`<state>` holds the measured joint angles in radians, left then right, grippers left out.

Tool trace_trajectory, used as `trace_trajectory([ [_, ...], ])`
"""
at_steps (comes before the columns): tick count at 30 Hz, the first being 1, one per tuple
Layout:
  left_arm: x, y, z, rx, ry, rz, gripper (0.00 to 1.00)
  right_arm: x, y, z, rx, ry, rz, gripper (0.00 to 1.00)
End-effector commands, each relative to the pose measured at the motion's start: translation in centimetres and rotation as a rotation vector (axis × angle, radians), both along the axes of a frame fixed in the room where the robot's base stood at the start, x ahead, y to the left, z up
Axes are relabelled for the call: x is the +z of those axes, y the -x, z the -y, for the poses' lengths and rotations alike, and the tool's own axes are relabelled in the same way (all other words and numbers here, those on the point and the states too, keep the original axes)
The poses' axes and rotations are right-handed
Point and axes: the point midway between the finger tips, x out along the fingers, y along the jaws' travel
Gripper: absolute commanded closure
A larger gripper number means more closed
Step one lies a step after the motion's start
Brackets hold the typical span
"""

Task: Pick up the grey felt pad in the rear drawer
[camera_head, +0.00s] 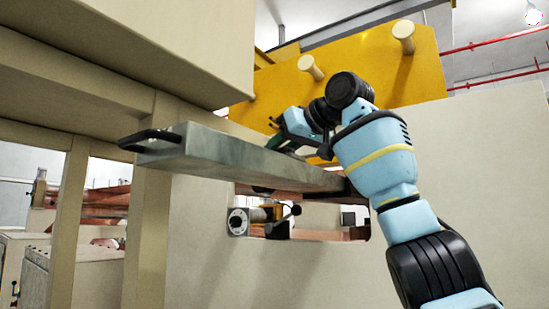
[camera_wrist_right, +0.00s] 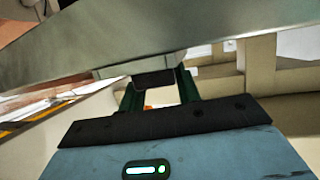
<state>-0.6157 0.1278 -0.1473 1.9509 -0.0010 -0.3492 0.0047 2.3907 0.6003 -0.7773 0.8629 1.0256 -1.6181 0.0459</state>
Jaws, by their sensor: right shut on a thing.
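The long grey metal drawer (camera_head: 235,155) stands pulled out in the head view, with a black handle (camera_head: 148,139) at its left end. In the right wrist view its wall (camera_wrist_right: 160,35) crosses the top. My right gripper (camera_head: 284,140) is at the drawer's far upper edge, partly hidden behind its wrist and the drawer. In the wrist view the green fingers of my right gripper (camera_wrist_right: 158,88) are shut on a small dark grey piece, which looks like the grey felt pad (camera_wrist_right: 154,79). The pad cannot be made out in the head view. My left gripper is not in view.
A yellow panel (camera_head: 370,65) with cream pegs stands behind my right arm. A beige cabinet (camera_head: 165,40) overhangs at upper left.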

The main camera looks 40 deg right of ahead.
Motion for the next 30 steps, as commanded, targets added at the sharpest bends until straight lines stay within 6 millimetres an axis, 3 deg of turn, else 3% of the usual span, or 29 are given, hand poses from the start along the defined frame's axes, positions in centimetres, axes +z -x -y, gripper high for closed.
trace_trajectory([
  [14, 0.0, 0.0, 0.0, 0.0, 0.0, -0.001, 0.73, 0.2, 0.0, 0.1, -0.005, -0.004, -0.001, 0.91],
  [30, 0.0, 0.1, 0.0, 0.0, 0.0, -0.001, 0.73, 2.9, 0.0, 0.0, -0.001, -0.004, 0.003, 0.91],
])
